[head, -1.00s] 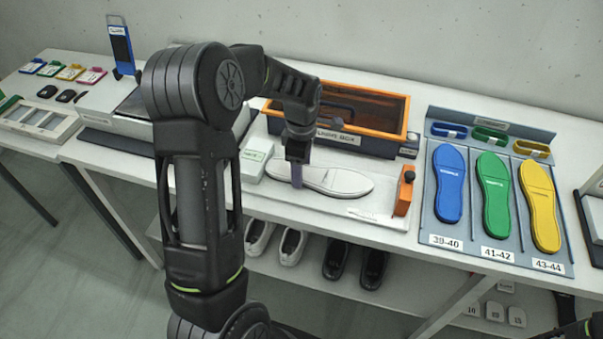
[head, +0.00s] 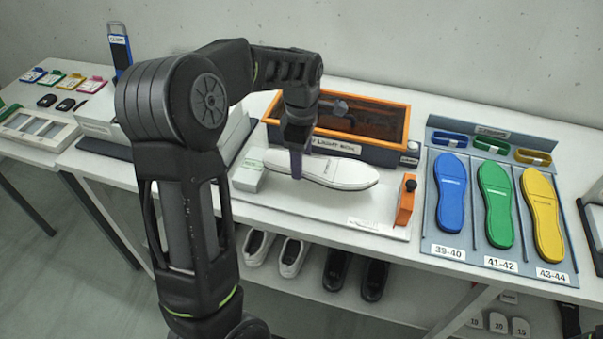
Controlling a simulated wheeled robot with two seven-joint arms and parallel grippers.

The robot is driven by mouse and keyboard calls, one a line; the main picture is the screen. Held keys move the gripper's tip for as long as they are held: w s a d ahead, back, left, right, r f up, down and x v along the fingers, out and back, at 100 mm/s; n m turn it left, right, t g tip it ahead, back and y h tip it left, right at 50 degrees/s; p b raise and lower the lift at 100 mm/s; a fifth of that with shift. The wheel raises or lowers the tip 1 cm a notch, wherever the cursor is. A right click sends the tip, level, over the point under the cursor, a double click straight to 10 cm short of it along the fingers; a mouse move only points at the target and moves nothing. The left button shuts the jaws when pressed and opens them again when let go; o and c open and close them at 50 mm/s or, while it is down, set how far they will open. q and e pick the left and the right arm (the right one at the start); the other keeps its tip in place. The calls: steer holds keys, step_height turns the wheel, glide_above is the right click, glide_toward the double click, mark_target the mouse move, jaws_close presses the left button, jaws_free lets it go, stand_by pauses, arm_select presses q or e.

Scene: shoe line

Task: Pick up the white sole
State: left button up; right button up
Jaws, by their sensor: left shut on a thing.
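The white sole (head: 335,172) is long and pale, above the white board (head: 300,205) in front of the orange-rimmed box. My left gripper (head: 296,175) points down with its fingers at the sole's left part and is shut on it. The sole looks slightly raised off the board, with a shadow under it. The finger on the far side is hidden. My right gripper is not in view.
An orange-rimmed dark box (head: 372,125) stands right behind the sole. A small white-green block (head: 247,175) is at its left and an orange post (head: 405,200) at its right. A rack (head: 438,240) holds blue, green and yellow soles farther right.

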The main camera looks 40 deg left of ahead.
arm_select(q)
step_height(320, 180, up, 3)
steer(key=shift+r, duration=0.15)
steer(key=shift+s, duration=0.1)
stand_by(0.8)
